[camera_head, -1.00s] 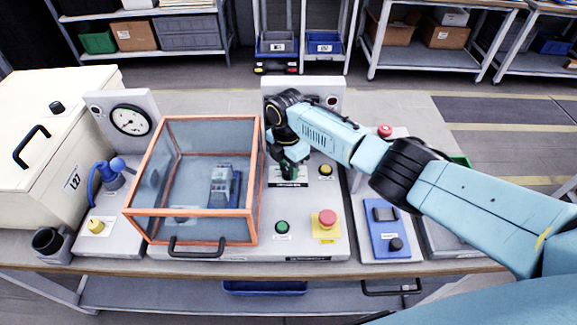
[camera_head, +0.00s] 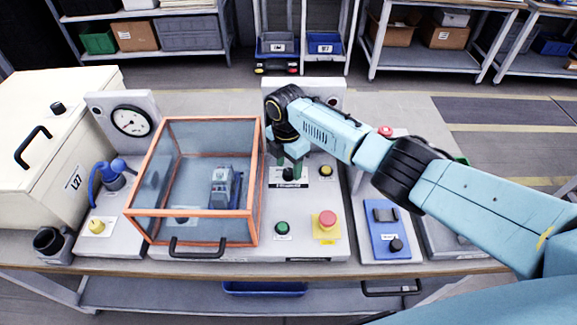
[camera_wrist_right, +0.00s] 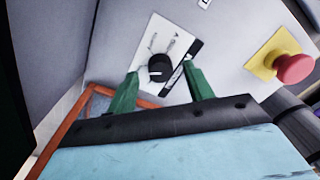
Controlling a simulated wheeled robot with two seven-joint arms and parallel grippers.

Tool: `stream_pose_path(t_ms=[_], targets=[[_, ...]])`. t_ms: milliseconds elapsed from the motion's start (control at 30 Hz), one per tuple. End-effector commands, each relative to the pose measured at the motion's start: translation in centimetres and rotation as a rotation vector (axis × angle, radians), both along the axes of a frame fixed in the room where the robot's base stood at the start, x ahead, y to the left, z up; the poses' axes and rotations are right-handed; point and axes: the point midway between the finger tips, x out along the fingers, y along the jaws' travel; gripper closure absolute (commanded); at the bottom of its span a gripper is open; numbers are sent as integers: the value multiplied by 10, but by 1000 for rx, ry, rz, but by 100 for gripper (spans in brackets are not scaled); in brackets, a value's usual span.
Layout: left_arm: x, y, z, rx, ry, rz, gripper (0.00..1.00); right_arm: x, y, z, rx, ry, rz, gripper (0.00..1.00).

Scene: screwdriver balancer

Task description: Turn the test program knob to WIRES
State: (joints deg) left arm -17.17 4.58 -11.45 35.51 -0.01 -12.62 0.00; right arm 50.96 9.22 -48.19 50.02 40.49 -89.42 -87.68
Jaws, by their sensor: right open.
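The test program knob is a black round knob (camera_wrist_right: 159,68) on a white label plate (camera_wrist_right: 150,45) with small markings; the lettering is too small to read. In the head view the knob (camera_head: 288,174) shows just below my right gripper (camera_head: 292,165). In the right wrist view the green fingers of my right gripper (camera_wrist_right: 160,82) are spread apart, one on each side of the knob, with gaps. They do not appear closed on it. My left gripper is not in view.
A red mushroom button (camera_head: 327,218) on a yellow plate, a green button (camera_head: 282,228) and a yellow-black button (camera_head: 325,170) share the panel. A clear orange-framed box (camera_head: 255,190) stands just left. A blue device (camera_head: 388,228) lies to the right.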

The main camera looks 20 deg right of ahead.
Motion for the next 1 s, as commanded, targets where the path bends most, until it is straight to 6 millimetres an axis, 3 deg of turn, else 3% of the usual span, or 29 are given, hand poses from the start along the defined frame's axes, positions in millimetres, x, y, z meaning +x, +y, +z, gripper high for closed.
stream_pose_path(t_ms=[300, 500, 700, 1000], targets=[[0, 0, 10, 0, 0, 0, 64, 4, 2, 73, 1, -6, 2, 48], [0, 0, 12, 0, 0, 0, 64, 5, 3, 106, 2, -4, 1, 48], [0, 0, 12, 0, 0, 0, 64, 6, 3, 120, 1, -2, 1, 48], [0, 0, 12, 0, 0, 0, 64, 6, 3, 120, 1, -2, 1, 48]])
